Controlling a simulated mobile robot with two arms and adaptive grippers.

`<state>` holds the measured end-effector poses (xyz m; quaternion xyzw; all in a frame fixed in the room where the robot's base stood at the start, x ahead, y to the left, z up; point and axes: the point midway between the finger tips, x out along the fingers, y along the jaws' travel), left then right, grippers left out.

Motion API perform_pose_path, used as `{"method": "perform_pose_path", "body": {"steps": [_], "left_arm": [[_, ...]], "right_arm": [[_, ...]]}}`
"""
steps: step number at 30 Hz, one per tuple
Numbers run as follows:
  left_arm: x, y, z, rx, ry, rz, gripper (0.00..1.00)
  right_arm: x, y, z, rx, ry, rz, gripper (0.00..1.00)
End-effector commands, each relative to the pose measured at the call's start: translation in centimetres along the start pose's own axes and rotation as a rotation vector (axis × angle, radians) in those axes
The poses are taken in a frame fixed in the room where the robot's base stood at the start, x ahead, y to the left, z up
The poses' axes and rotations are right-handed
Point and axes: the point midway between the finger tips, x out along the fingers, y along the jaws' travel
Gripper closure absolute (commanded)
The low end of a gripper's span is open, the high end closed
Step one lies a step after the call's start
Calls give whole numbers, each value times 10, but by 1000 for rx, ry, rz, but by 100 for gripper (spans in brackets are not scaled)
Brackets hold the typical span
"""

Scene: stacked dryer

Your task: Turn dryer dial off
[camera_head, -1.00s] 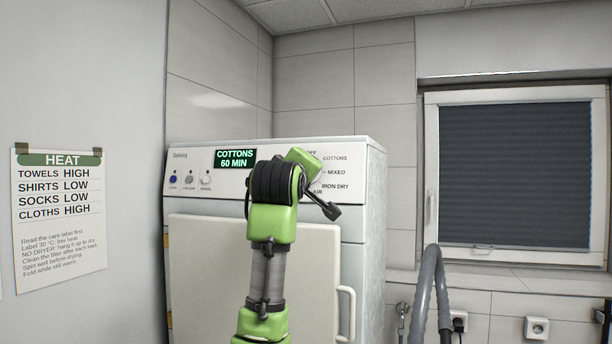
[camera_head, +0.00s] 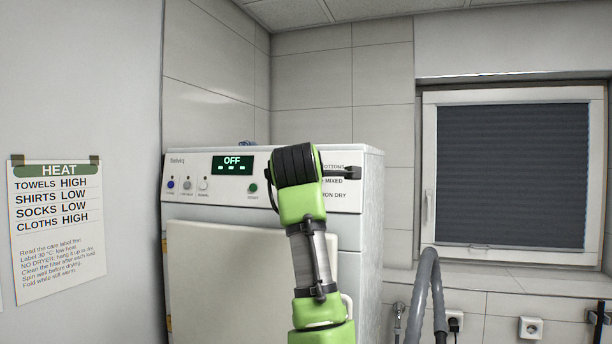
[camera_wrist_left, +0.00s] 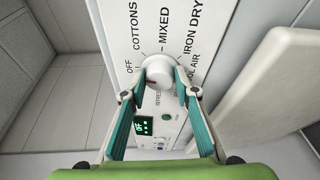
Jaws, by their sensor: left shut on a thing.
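The dryer (camera_head: 350,240) stands ahead with its control panel facing me. Its display (camera_head: 232,165) reads OFF; it also shows in the left wrist view (camera_wrist_left: 143,126). The white round dial (camera_wrist_left: 160,72) sits among the labels OFF, COTTONS, MIXED, IRON DRY and COOL AIR. My left gripper (camera_wrist_left: 161,84) is shut on the dial, one teal finger on each side. A small reddish mark shows on the dial's lower left side. In the head view my left wrist hides the dial and fingertips. My right gripper is not in view.
A heat chart (camera_head: 58,225) hangs on the left wall. Left of the dial, the panel has small buttons (camera_head: 187,185) and a green button (camera_head: 253,188). The dryer door (camera_head: 235,270) is below. A grey hose (camera_head: 425,285) stands at the right, beneath a window (camera_head: 510,175).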

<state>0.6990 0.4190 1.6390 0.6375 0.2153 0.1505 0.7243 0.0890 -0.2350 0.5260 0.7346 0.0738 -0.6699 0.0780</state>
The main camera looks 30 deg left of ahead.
Motion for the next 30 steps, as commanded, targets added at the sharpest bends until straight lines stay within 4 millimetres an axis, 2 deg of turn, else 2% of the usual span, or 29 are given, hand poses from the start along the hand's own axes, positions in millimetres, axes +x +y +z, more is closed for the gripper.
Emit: {"method": "perform_pose_path", "body": {"steps": [18,19,21,30], "left_arm": [[1,-1,0,-46,5,-16,94],[1,-1,0,-46,4,-16,70],[1,-1,0,-46,4,-16,55],[0,0,0,-44,4,-13,55]], "right_arm": [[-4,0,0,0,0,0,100],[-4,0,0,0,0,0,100],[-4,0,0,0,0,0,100],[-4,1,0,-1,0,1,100]]}}
